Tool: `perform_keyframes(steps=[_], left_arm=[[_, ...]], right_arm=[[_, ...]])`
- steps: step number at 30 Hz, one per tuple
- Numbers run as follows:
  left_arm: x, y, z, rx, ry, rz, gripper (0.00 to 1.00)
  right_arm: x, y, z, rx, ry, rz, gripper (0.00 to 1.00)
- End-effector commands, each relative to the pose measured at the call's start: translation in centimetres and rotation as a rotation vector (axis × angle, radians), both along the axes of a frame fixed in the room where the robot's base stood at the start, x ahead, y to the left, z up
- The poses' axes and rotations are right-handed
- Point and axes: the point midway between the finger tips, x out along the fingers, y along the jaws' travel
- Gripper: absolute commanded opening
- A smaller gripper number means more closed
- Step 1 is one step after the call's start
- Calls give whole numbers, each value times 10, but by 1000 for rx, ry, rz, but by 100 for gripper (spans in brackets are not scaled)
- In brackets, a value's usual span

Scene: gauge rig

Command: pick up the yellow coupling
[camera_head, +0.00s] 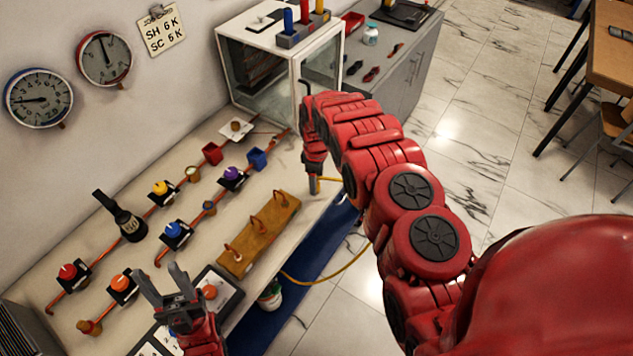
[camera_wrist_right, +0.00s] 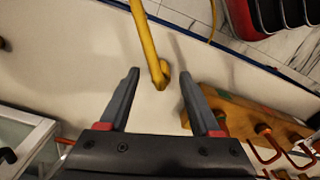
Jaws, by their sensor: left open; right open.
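A yellow hose ends in a yellow coupling (camera_wrist_right: 160,76), which lies on the pale bench top in the right wrist view. The coupling shows between the tips of my right gripper (camera_wrist_right: 158,73), with a gap on both sides. In the head view my right gripper (camera_head: 314,186) points down at the bench's front edge, beside a short stretch of the yellow hose (camera_head: 330,180); the coupling itself is hidden or too small to tell there. My left gripper (camera_head: 164,281) is open and empty above the near part of the bench.
A wooden block (camera_head: 258,236) with copper hooks lies close to my right gripper. Pipes with coloured valves (camera_head: 174,230) run along the bench behind it. A glass-sided cabinet (camera_head: 270,75) stands beyond my right gripper. The hose loops over the front edge towards the floor.

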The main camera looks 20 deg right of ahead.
Motion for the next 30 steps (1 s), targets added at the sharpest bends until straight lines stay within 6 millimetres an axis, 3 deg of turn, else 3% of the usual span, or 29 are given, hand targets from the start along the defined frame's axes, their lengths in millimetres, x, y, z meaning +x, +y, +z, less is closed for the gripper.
perform_keyframes(steps=[13, 24, 30], left_arm=[[0, 0, 5, 0, 0, 0, 50], [0, 0, 5, 0, 0, 0, 50], [0, 0, 5, 0, 0, 0, 50]], right_arm=[[-1, 0, -13, 0, 0, -1, 64], [-1, 0, -13, 0, 1, -1, 0], [-1, 0, -13, 0, 1, -1, 0]])
